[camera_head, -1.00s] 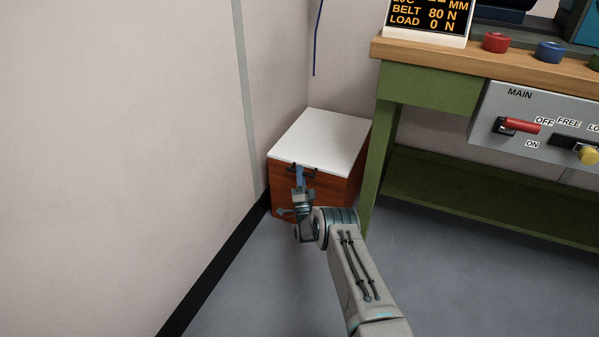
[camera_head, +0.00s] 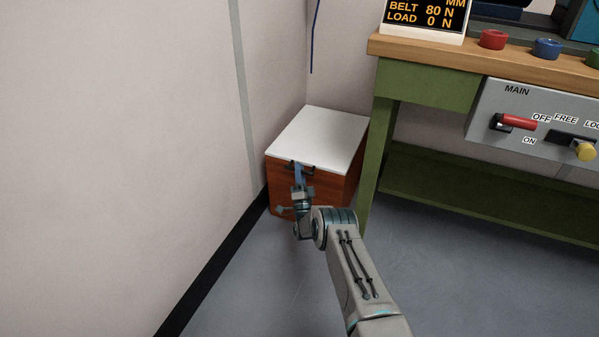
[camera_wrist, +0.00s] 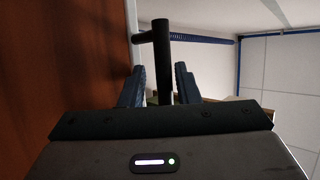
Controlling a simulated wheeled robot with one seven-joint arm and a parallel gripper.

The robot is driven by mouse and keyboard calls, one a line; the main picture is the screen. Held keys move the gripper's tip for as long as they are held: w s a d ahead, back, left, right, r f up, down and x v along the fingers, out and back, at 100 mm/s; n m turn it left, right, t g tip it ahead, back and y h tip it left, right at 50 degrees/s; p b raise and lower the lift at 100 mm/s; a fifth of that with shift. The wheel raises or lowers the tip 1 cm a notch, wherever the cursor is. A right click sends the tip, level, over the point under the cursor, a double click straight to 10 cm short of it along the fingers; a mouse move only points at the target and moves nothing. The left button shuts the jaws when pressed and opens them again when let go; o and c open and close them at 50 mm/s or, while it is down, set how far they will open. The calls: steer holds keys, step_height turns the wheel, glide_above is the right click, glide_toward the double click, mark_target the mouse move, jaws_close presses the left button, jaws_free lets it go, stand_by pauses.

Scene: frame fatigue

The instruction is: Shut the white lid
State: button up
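The white lid (camera_head: 322,138) lies flat across the top of a reddish-brown wooden box (camera_head: 340,192) in the corner; I see no gap under it from here. A dark bar handle (camera_head: 311,169) is at the lid's front edge. My gripper (camera_head: 299,173) is at this handle, in front of the box. In the wrist view, the black handle (camera_wrist: 163,62) stands between the two blue fingers of my gripper (camera_wrist: 159,86). The fingers are apart, with a gap beside the bar. The brown box front (camera_wrist: 60,60) fills the left of that view.
A wall (camera_head: 120,130) with a dark skirting runs close along the left. A green workbench (camera_head: 425,85) with a control panel (camera_head: 545,125) stands just right of the box. Open grey floor (camera_head: 460,270) lies in front of the bench.

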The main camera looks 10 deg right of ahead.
steer(key=p+v, duration=0.3)
steer(key=v, duration=1.1)
steer(key=shift+p, duration=0.4)
steer(key=shift+w, duration=0.1)
